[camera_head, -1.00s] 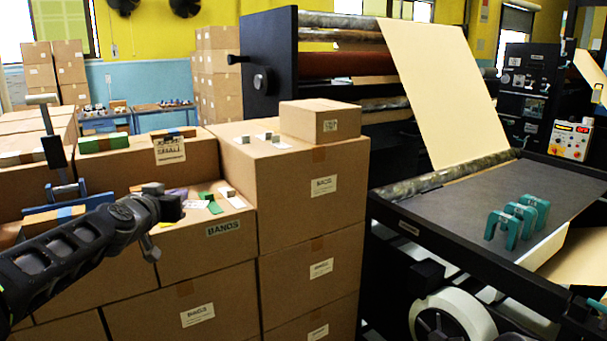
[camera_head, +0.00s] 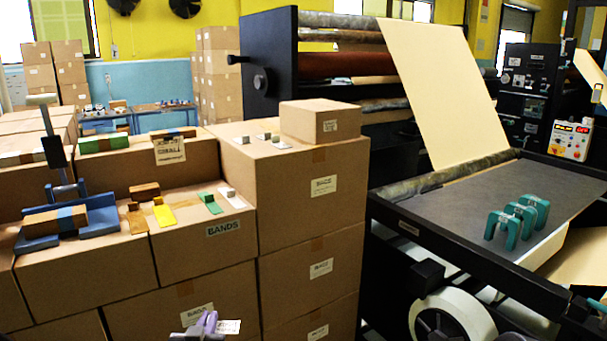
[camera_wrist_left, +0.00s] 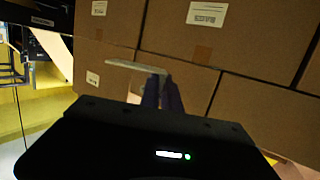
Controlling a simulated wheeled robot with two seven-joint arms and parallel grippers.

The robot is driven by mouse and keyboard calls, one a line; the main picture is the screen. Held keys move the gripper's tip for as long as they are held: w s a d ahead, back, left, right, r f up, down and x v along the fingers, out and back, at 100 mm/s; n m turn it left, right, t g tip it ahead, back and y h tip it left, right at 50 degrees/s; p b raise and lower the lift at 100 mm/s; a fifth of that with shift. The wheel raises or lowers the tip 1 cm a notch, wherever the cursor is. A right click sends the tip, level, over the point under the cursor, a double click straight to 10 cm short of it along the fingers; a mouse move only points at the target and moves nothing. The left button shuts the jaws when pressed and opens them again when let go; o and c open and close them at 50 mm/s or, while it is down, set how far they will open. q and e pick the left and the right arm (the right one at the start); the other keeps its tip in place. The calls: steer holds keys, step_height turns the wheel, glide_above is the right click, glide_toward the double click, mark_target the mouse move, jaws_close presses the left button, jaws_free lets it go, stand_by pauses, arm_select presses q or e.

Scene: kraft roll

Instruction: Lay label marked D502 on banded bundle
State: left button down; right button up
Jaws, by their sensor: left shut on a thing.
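My left gripper (camera_head: 205,326), with purple fingers, is low at the bottom edge of the head view, in front of the cartons. It is shut on a small white label (camera_head: 229,327), whose marking is too small to read. In the left wrist view the fingers (camera_wrist_left: 163,92) pinch the label (camera_wrist_left: 136,66), which sticks out to the left, seen nearly edge-on. A brown bundle with a blue band (camera_head: 56,219) lies in a blue holder (camera_head: 100,220) on the carton at left, well above and left of the gripper. My right gripper is not in view.
On the cartons lie a brown strip (camera_head: 137,220), a yellow strip (camera_head: 164,214), a green strip (camera_head: 211,205) and a white strip (camera_head: 233,201), with small blocks. Stacked cartons (camera_head: 310,195) stand close by the gripper. A roll machine with teal clamps (camera_head: 503,228) is at right.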

arm_select(q)
steer(key=shift+h, duration=0.3)
steer(key=f, duration=0.1)
steer(key=s+d+f, duration=0.1)
steer(key=f, duration=0.1)
steer(key=shift+s+d+f, duration=0.2)
steer(key=shift+s+d, duration=0.05)
steer(key=shift+s, duration=0.05)
steer(key=s, duration=0.1)
steer(key=s+r, duration=0.2)
steer(key=s, duration=0.1)
stand_by(0.4)
